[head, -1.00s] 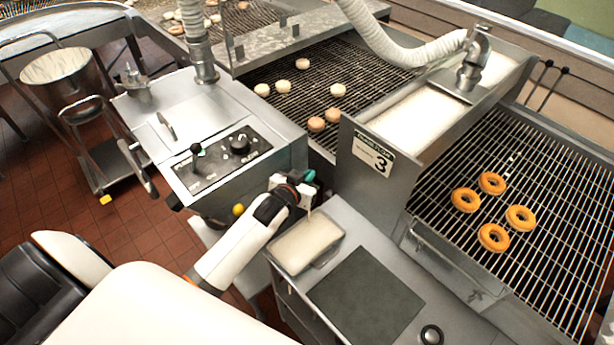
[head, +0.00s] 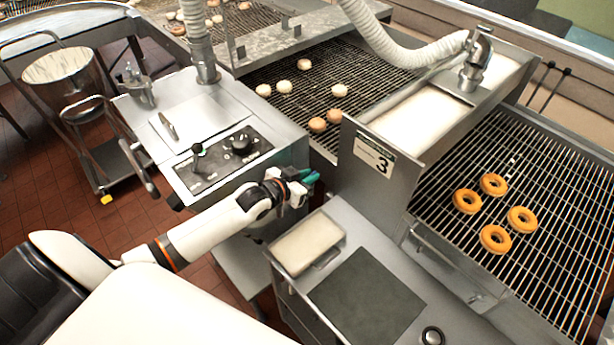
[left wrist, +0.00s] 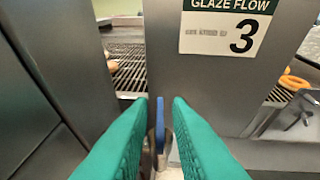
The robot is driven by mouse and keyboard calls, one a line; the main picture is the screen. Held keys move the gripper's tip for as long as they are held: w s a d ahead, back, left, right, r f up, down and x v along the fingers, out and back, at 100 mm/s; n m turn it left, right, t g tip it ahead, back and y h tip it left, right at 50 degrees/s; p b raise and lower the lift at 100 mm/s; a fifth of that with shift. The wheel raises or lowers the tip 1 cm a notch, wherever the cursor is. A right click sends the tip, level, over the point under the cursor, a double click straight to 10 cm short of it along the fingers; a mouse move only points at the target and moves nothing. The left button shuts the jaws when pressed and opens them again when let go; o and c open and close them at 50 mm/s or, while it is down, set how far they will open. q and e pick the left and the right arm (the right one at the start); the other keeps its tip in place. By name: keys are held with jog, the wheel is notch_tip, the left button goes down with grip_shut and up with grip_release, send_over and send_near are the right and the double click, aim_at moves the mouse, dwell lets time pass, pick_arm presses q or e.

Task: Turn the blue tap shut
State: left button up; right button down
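The blue tap's handle (left wrist: 159,126) shows as a narrow upright blue piece in the left wrist view, low in the middle, in front of the grey panel. My left gripper (left wrist: 160,102) has two green fingers that stand apart, one on each side of the blue handle in this picture. Gaps show on both sides of the handle, and I cannot tell how deep it sits between the fingers. In the head view my left gripper (head: 311,178) is beside the glaze panel, and the tap cannot be made out there. My right gripper is not in view.
The grey panel with the "Glaze Flow 3" sign (head: 374,157) stands just beyond the gripper. A control box (head: 222,163) is at its left. A pale tray (head: 306,246) and a dark mat (head: 366,296) lie below. Glazed rings (head: 466,201) sit on the right rack.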

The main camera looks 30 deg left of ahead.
pick_arm(q)
jog(key=shift+o, duration=0.6)
jog(key=shift+s, duration=0.25)
jog(key=b+v, duration=0.2)
jog(key=v, duration=0.9)
jog(key=shift+s+r, duration=0.2)
jog(key=shift+s, duration=0.05)
